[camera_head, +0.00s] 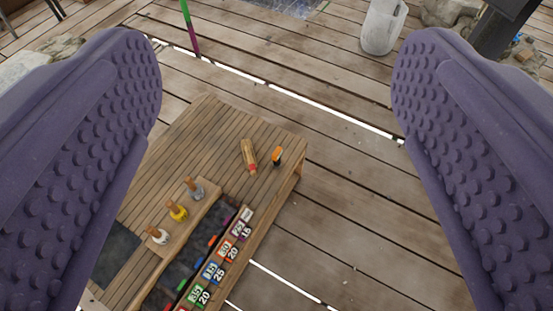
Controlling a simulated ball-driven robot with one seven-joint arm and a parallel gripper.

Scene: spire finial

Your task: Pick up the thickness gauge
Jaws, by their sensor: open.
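My gripper (277,82) is open, with its two purple, studded fingers wide apart at the left and right of the view. Nothing is between the pads. Beyond and below them is a low wooden table (190,135). On its bare right part lies a tan, wood-coloured piece with a red end (248,155). Just right of it is a small orange-and-black item (277,156), close to the table's right edge. This item may be the thickness gauge, but it is too small to tell. The gripper touches neither.
A wooden rack (205,203) holds three brushes or pegs with grey, yellow and white heads. Beside it, a dark tray (180,270) holds coloured items and numbered labels (215,270). A white bucket (383,25) and a green-and-purple pole (189,28) stand on the plank floor.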

